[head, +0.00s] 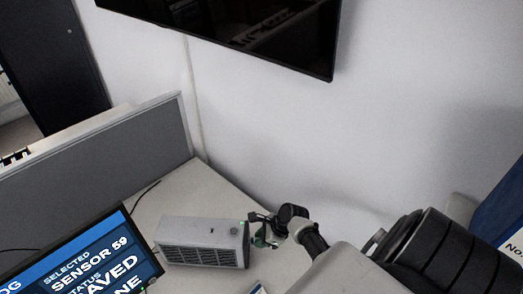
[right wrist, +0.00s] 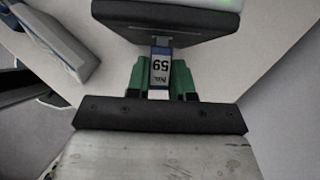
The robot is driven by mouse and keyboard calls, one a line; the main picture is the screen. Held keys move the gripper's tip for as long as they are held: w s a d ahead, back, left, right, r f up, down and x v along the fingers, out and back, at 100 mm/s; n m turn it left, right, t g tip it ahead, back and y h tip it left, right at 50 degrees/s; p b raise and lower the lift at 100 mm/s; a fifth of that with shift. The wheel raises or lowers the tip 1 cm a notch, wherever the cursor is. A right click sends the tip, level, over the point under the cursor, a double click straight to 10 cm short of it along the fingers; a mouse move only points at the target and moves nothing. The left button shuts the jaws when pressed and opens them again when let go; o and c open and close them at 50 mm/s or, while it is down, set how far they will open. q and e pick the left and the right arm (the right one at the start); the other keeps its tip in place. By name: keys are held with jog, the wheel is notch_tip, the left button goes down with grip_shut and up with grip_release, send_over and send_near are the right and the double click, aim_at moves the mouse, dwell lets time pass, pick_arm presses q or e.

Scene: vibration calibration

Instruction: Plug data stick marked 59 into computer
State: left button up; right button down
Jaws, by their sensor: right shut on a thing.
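The computer (head: 200,243) is a grey box with a vented side, standing on the desk. My right gripper (head: 262,236) is at the right end of the computer. In the right wrist view, the green fingers of my right gripper (right wrist: 161,80) are shut on the data stick (right wrist: 160,67), whose label reads 59 upside down. The stick's far end points at the dark end face of the computer (right wrist: 165,22) and meets it or lies very close. I cannot tell how deep it sits. My left gripper is not in view.
A monitor (head: 85,255) at the lower left reads "SELECTED SENSOR 59" and "SAVED", partly cut off. A grey partition (head: 100,160) stands behind the desk (head: 190,190). A black wall screen (head: 250,30) hangs above. A blue panel (head: 505,215) is at the right edge.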

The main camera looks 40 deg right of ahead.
jog(key=shift+w+a+p, duration=0.3)
jog(key=shift+a+p, duration=0.05)
jog(key=shift+p, duration=0.45)
dwell(1.7)
jog(key=c, duration=0.9)
grip_release()
jog(key=shift+p+v, duration=0.9)
jog(key=shift+v, duration=1.65)
